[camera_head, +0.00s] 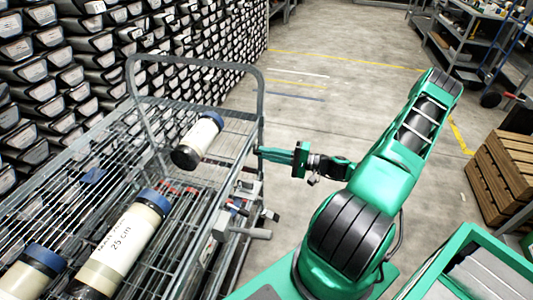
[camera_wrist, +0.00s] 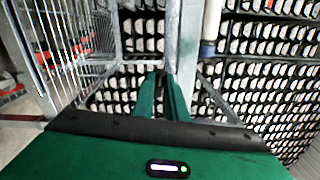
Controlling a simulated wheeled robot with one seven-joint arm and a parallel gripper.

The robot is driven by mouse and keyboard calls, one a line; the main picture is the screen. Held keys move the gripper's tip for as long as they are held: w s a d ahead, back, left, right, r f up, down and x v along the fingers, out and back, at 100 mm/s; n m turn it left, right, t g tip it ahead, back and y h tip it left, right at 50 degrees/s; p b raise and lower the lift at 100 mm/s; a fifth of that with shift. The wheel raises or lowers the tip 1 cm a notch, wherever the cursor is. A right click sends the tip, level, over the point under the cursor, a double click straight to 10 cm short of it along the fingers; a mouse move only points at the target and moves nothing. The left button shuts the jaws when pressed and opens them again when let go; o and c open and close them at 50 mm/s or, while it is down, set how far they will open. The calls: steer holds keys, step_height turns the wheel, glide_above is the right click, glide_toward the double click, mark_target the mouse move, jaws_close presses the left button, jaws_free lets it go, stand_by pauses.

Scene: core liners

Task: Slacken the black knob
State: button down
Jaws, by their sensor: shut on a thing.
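My gripper (camera_head: 264,153) reaches left to the upright post of the wire trolley (camera_head: 258,110), with its green fingers level. In the wrist view, my gripper (camera_wrist: 163,76) has its two fingers close together, pointing at the grey metal frame (camera_wrist: 187,50). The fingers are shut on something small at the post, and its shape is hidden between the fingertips. I take it for the black knob, but no clear part of the knob shows. Grey clamp-like fittings (camera_head: 246,232) sit on the trolley's side below the gripper.
Racks of core trays (camera_head: 60,60) stand behind. Wooden crates (camera_head: 500,170) are at the right. The floor (camera_head: 300,95) beyond the trolley is open.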

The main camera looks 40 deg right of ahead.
steer(key=shift+d+f+n, duration=0.1)
steer(key=shift+n, duration=0.65)
steer(key=shift+d+f+n, duration=0.1)
steer(key=shift+n, duration=0.65)
steer(key=c, duration=1.8)
jaws_free()
steer(key=shift+o, duration=0.2)
steer(key=shift+a, duration=0.1)
steer(key=v, duration=1)
steer(key=shift+s+d, duration=0.25)
steer(key=shift+d, duration=0.05)
